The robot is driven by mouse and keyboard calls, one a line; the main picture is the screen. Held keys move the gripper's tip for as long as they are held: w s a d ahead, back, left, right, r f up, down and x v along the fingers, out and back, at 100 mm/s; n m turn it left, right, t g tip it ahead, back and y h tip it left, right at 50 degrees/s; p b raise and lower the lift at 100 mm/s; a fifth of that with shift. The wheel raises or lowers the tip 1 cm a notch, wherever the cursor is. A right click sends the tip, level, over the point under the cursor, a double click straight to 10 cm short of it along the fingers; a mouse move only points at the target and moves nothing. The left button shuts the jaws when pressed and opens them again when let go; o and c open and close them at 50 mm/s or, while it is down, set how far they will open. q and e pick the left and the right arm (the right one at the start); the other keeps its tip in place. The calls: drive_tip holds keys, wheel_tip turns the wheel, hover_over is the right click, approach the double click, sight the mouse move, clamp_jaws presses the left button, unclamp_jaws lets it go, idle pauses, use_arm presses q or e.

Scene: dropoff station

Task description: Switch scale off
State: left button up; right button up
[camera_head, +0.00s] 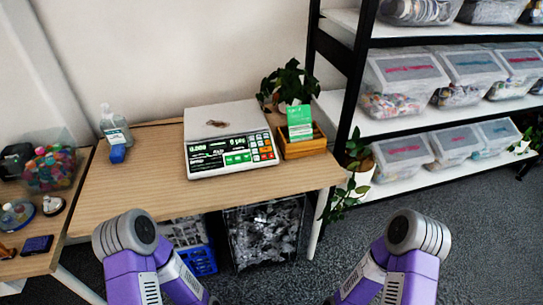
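The scale (226,112) is a white tabletop unit on the wooden table. Its flat weighing plate is at the back and a sloped front panel (231,154) faces me. The panel's displays are lit with green digits, and a keypad with orange and green keys (263,146) is at its right end. A small brownish thing lies on the plate. My two purple and grey arms show at the bottom, left and right of the middle. Both are short of the table, and no gripper fingers are in view.
A wooden box with a green card (300,123) and a plant (289,83) stand right of the scale. A bottle (115,128) stands at the table's left. A black shelf with bins (404,82) is at right.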

use_arm(q)
clamp_jaws()
idle(1.4)
